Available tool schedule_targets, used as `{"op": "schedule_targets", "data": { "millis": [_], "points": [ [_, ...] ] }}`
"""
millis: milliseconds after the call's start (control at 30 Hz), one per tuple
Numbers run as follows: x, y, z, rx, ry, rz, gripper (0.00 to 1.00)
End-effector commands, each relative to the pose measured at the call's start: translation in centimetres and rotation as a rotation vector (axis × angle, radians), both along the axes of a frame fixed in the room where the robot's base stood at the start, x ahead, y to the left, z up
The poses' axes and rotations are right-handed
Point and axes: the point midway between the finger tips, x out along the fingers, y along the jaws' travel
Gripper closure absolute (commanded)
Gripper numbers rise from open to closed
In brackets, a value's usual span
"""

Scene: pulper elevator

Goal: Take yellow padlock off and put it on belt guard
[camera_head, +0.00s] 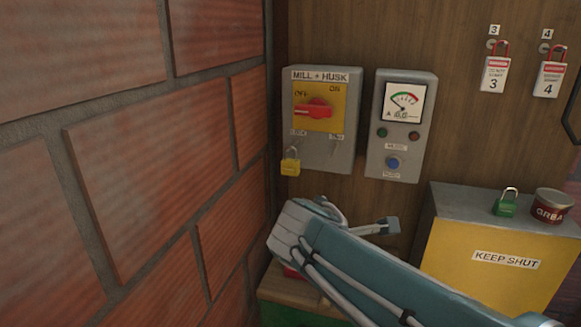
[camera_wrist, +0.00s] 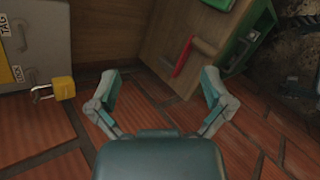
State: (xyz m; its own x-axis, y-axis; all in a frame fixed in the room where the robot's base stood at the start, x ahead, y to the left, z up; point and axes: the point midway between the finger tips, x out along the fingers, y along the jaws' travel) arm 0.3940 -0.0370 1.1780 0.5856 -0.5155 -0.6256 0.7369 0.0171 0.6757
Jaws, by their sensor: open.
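The yellow padlock (camera_head: 290,162) hangs at the lower left corner of the grey MILL + HUSK switch box (camera_head: 345,150), whose red handle (camera_head: 314,109) sits on a yellow plate. The padlock also shows in the wrist view (camera_wrist: 64,88), left of my gripper (camera_wrist: 160,74). My gripper is open and empty, its two fingers spread apart, with the padlock outside them. In the head view my arm crosses below the switch box and partly hides the gripper. No part is labelled belt guard; a yellow-fronted box (camera_head: 480,285) at the lower right reads KEEP SHUT.
A brick wall (camera_head: 140,170) stands close on the left. A grey meter box (camera_head: 398,145) is right of the switch box. A green padlock (camera_head: 506,203) and a round tin (camera_head: 552,206) stand on the yellow-fronted box.

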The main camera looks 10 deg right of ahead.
Motion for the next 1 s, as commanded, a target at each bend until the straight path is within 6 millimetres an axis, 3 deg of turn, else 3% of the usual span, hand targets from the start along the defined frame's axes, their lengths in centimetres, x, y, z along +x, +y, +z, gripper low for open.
{"op": "schedule_targets", "data": {
  "millis": [200, 400, 567, 800, 1000],
  "points": [
    [8.0, 3.9, 3.9, -0.576, 0.109, 0.370, 0.00],
    [12.7, 8.2, 6.4, -0.980, 0.169, 0.567, 0.00],
    [14.0, 9.1, 7.0, -1.079, 0.182, 0.604, 0.00],
    [17.2, 7.1, 6.3, -1.078, 0.184, 0.602, 0.00],
    [18.6, 6.3, 6.0, -1.077, 0.182, 0.603, 0.00]
  ]
}}
